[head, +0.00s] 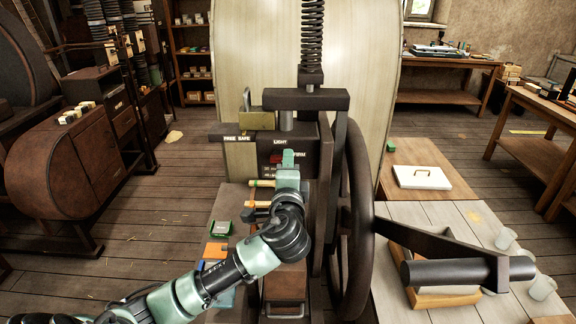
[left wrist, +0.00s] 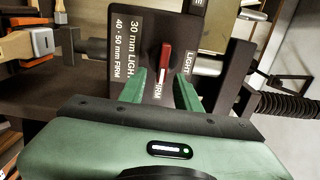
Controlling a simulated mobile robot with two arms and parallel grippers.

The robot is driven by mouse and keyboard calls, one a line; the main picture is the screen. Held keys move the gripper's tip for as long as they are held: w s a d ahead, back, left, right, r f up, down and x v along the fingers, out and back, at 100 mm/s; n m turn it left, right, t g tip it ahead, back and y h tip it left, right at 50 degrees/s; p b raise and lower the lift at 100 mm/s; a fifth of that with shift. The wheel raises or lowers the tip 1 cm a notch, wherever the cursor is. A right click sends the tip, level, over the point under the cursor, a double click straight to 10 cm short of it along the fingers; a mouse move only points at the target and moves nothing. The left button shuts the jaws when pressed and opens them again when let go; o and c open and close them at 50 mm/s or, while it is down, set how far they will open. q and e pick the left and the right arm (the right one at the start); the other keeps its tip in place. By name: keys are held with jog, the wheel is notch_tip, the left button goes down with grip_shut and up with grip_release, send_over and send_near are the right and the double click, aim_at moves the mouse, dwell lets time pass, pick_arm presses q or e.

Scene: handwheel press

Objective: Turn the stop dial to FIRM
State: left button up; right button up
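The stop dial is a red bar knob (left wrist: 164,64) on a dark plate. In the left wrist view the bar stands nearly upright, its lower end toward the FIRM label (left wrist: 157,90); the LIGHT label (left wrist: 188,64) is at its right. In the head view the dial (head: 275,158) shows beside my gripper, partly hidden. My left gripper (left wrist: 161,78) is open, its green fingers to either side of the dial's lower end. I cannot tell whether they touch it. The left gripper also shows in front of the press face in the head view (head: 288,157). My right gripper is out of view.
The large handwheel (head: 350,220) stands close to the right of my left gripper, its handle (head: 455,271) reaching forward right. A green tray (head: 221,228) lies left of my arm.

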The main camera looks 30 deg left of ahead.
pick_arm(q)
jog(key=b+v, duration=0.2)
jog(key=v, duration=0.5)
jog(key=shift+s+d+b, duration=0.2)
jog(key=shift+s+b, duration=0.15)
jog(key=shift+b, duration=0.05)
